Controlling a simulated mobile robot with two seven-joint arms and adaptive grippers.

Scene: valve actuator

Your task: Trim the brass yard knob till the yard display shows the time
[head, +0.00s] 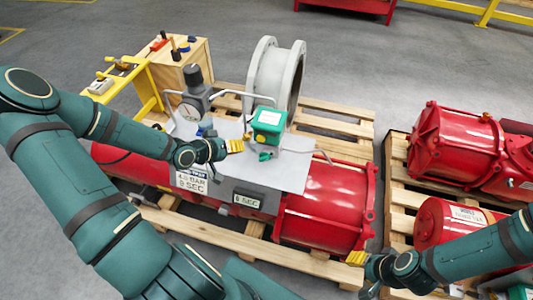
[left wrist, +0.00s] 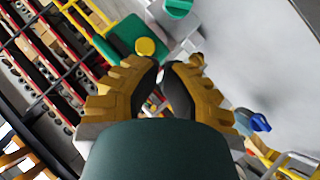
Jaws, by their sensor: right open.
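My left gripper (head: 236,146) is over the grey plate, just left of the green box (head: 268,122). In the left wrist view its fingertips (left wrist: 163,68) are close together with a narrow gap, and I see nothing held. A small brass knob (head: 247,136) is by the fingertips in the head view. In the left wrist view a brass knob (left wrist: 196,60) is just beyond the right fingertip; contact is unclear. A yellow round part (left wrist: 145,47) is on the green box. The display (head: 248,200) reads 9 SEC. A white sign (head: 191,180) reads 4.5 BAR, 9 SEC. My right gripper (head: 357,258) is open and empty.
The red actuator (head: 325,205) lies on a wooden pallet (head: 165,222). A grey flanged pipe (head: 275,75), bent tubes and a gauge stand around the plate. A wooden box (head: 180,65) with tools is behind. More red actuators (head: 455,145) are at right.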

